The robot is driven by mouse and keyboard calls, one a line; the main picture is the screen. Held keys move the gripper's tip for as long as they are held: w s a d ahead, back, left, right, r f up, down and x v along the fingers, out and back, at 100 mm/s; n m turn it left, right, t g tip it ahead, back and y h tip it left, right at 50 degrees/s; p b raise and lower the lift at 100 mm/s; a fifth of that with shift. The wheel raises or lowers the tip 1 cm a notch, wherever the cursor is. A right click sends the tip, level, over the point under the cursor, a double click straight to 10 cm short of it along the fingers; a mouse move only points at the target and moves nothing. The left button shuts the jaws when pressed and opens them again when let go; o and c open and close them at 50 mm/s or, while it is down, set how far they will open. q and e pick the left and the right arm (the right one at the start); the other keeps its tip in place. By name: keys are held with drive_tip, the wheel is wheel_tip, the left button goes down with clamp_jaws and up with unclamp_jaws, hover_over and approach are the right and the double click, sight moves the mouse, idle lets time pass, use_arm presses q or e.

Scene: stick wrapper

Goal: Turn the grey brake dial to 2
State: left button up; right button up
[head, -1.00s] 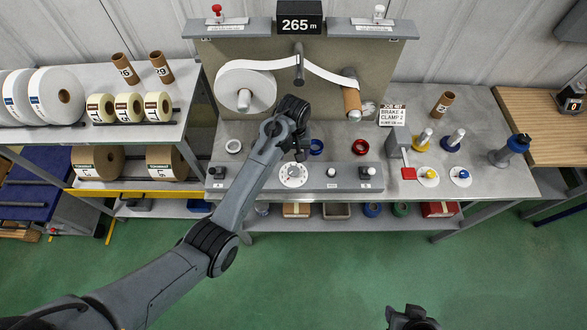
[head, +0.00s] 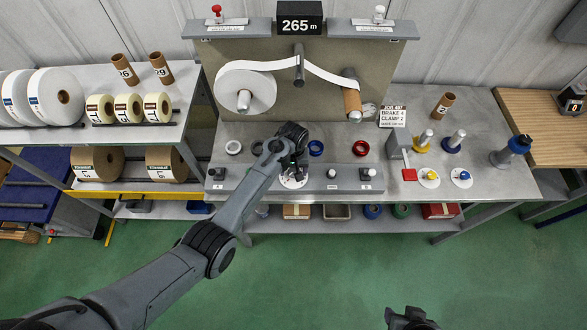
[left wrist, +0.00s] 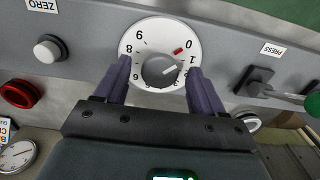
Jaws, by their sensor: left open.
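The grey brake dial knob (left wrist: 158,70) sits in the middle of a white numbered disc (left wrist: 150,30) on the grey front panel. In the left wrist view its numbers appear upside down, and a pale line on the knob points to the right, towards the side of the 1 and 2. A small red mark is near the 0. My left gripper (left wrist: 160,72) is open, its fingers on either side of the knob, with no clear contact visible. In the head view my left gripper (head: 290,170) partly covers the white disc (head: 293,182). A dark part of my right arm shows at the bottom edge.
In the left wrist view, a white button (left wrist: 47,50), a red ring (left wrist: 20,93) and a lever (left wrist: 258,82) flank the dial. In the head view, a job card (head: 393,115) with brake and clamp settings and a display reading 265 m (head: 299,24) stand behind.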

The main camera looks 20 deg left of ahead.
use_arm(q)
drive_tip(key=c, duration=1)
drive_tip(key=shift+c, duration=0.2)
